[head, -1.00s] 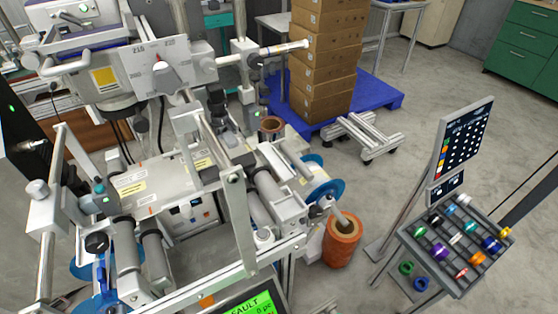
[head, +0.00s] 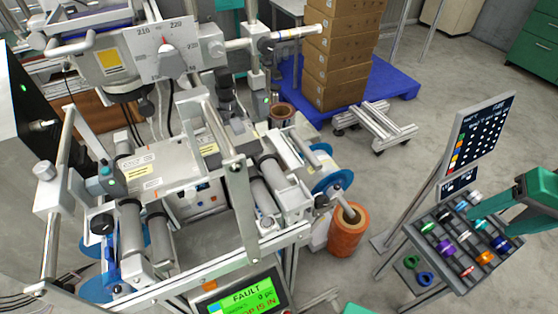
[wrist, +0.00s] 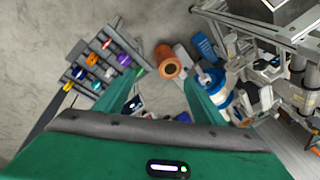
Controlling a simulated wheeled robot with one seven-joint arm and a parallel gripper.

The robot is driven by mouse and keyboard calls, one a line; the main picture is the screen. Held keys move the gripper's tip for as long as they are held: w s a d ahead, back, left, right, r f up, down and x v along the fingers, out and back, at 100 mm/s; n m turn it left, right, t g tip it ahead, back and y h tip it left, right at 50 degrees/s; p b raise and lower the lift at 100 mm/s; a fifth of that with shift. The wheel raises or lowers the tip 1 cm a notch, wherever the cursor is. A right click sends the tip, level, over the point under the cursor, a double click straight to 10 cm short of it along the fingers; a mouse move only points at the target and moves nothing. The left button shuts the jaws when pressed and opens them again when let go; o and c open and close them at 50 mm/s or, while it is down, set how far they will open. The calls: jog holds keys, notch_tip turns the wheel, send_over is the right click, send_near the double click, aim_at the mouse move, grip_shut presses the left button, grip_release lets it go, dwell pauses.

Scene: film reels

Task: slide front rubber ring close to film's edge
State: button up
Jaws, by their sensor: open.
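No rubber ring can be made out for certain. Dark and light bands show on a metal rod (head: 298,33) at the top of the machine, too small to identify. A film edge is not clear either. An orange-brown roll (head: 347,231) stands on the floor at the machine's right, below a blue disc on a shaft (head: 331,170). In the wrist view my gripper (wrist: 160,77) is open and empty, its two teal fingers far apart, with the orange roll (wrist: 168,62) beyond them. A teal part of my arm or gripper shows at the head view's right edge, in front of the rack.
A slanted rack (head: 463,247) of coloured spools stands at the right, with a dark panel (head: 472,140) behind it. Stacked boxes (head: 341,60) stand on a blue pallet (head: 395,83).

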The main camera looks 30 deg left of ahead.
jog(key=w+a+f+n+y, duration=0.2)
jog(key=a, duration=0.7)
jog(key=w+a+f+n+y, duration=0.1)
jog(key=a+n+y, duration=0.1)
jog(key=a, duration=0.7)
jog(key=g+y, duration=0.2)
jog(key=y, duration=0.5)
send_near(276, 159)
jog(key=shift+n, duration=0.3)
jog(key=x, duration=0.6)
jog(key=s+x, duration=0.1)
jog(key=x, duration=0.2)
jog(key=shift+a+f, duration=0.2)
jog(key=shift+f, duration=0.1)
jog(key=shift+c, duration=0.7)
jog(key=c, duration=1.4)
jog(key=shift+w+a, duration=0.45)
jog(key=shift+a, duration=0.05)
jog(key=o, duration=1.5)
